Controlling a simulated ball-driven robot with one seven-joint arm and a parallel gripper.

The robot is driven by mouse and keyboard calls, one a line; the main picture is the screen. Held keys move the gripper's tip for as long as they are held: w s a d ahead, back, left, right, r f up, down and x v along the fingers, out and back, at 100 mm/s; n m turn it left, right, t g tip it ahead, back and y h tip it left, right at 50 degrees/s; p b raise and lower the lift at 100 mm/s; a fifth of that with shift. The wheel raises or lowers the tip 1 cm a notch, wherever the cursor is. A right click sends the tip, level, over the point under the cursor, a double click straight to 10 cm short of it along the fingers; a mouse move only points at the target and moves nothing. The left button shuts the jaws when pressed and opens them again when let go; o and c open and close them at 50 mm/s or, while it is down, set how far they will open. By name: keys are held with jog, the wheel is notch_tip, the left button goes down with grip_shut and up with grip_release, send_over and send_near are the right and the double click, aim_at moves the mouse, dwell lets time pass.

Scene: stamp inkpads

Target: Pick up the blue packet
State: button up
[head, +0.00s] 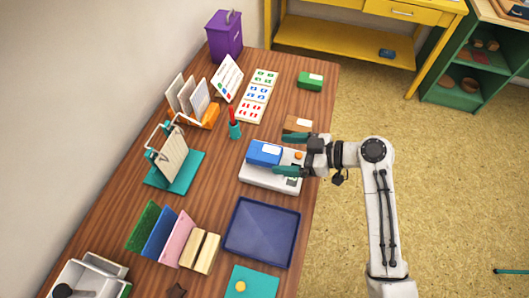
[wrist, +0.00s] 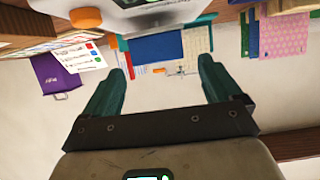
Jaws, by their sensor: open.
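The blue packet (head: 262,153), a small box with a pale label on top, lies on the white scale (head: 262,181) in the middle of the table. My gripper (head: 280,155) is open, with its two teal fingers reaching in from the right. In the head view one finger is on the far side of the packet's right end and the other on its near side. I cannot tell whether either touches it. In the wrist view, which is upside down, the blue face of the packet (wrist: 158,47) shows ahead between the open fingers.
A brown packet (head: 297,124) lies just beyond my gripper, and a green packet (head: 310,80) farther back. A dark blue tray (head: 262,232) is at the near side of the scale.

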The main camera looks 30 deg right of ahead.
aim_at(274, 154)
jog(key=x, duration=0.5)
jog(key=shift+d+f+p, duration=0.1)
jog(key=shift+f+p, duration=0.05)
jog(key=shift+p, duration=0.25)
jog(key=shift+s, duration=0.1)
jog(key=c, duration=1.2)
